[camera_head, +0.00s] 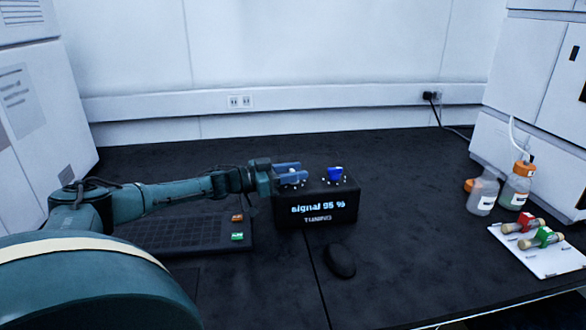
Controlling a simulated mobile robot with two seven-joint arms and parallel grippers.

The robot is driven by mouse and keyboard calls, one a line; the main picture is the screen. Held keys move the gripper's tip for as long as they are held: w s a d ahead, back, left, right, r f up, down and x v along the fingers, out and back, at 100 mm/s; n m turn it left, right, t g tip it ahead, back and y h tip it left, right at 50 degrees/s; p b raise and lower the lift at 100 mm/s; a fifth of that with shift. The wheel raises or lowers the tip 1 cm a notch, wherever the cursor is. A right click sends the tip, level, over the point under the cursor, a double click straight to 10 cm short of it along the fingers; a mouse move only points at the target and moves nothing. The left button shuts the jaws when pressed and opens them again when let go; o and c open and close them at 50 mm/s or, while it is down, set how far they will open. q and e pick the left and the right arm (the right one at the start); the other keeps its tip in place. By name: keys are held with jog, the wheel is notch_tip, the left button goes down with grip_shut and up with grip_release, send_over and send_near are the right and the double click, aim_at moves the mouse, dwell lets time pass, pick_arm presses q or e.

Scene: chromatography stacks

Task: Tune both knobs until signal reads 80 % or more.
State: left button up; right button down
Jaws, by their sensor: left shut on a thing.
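A black tuning box (315,213) stands on the dark bench, and its front display reads "signal 95 %" with "TUNING" below. Two knobs sit on its top, each with small white marks around it. The right knob (334,173) is blue and uncovered. The left knob (292,182) is mostly hidden by my left gripper (290,173), which reaches in from the left and is shut on it. My right gripper does not show.
A keyboard-like pad (180,233) with orange and green keys lies under my left arm. A black mouse (340,261) lies before the box. Bottles (484,193) and a white tray (540,258) with capped tubes stand at right. The bench behind the box is clear.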

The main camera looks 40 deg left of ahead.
pick_arm(q)
jog(key=shift+m+g+h+b, duration=0.35)
jog(key=shift+m+g+h, duration=0.55)
jog(key=shift+h, duration=0.4)
jog(key=shift+r, duration=0.1)
jog(key=o, duration=1)
jog(key=v, duration=1.3)
jog(key=shift+a, duration=0.1)
jog(key=shift+f, duration=0.2)
